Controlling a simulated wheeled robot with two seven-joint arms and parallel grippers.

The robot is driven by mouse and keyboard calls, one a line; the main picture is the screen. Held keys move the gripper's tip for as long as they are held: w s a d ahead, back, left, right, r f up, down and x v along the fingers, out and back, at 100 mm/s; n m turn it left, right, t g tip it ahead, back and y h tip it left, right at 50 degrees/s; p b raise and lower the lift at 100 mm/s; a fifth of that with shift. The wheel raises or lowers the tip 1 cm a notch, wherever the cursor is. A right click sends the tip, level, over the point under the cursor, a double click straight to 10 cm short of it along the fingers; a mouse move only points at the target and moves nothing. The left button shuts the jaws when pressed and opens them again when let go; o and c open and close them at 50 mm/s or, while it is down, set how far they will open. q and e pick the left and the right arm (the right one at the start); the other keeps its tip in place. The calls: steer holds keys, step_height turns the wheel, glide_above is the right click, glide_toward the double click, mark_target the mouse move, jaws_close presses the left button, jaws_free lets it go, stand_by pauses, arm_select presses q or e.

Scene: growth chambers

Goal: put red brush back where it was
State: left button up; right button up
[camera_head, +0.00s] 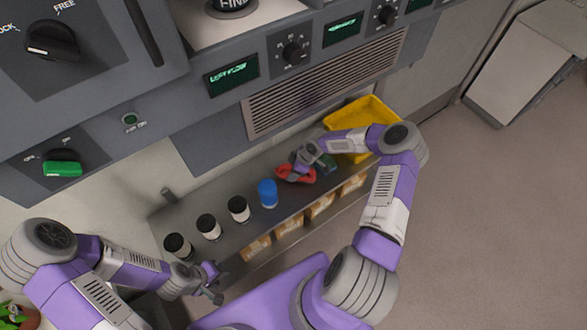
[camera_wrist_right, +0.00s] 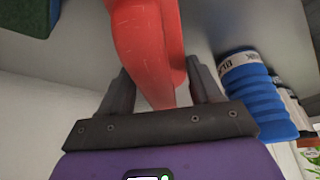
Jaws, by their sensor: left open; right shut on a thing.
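The red brush (camera_head: 297,174) is at my right gripper (camera_head: 301,168), over the right part of the grey shelf (camera_head: 228,232) below the chambers. In the right wrist view the brush (camera_wrist_right: 150,50) sits between the two fingers of my right gripper (camera_wrist_right: 160,90), which are shut on it. Whether the brush touches the shelf I cannot tell. My left gripper (camera_head: 215,287) is open and empty, near the left front edge of the shelf.
A blue-capped bottle (camera_head: 268,193) stands just left of the brush, with several black-capped jars (camera_head: 238,208) further left. Control panels with knobs (camera_head: 292,52) overhang the shelf.

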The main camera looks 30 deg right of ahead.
steer(key=o, duration=1)
steer(key=shift+c, duration=0.2)
steer(key=v, duration=1.2)
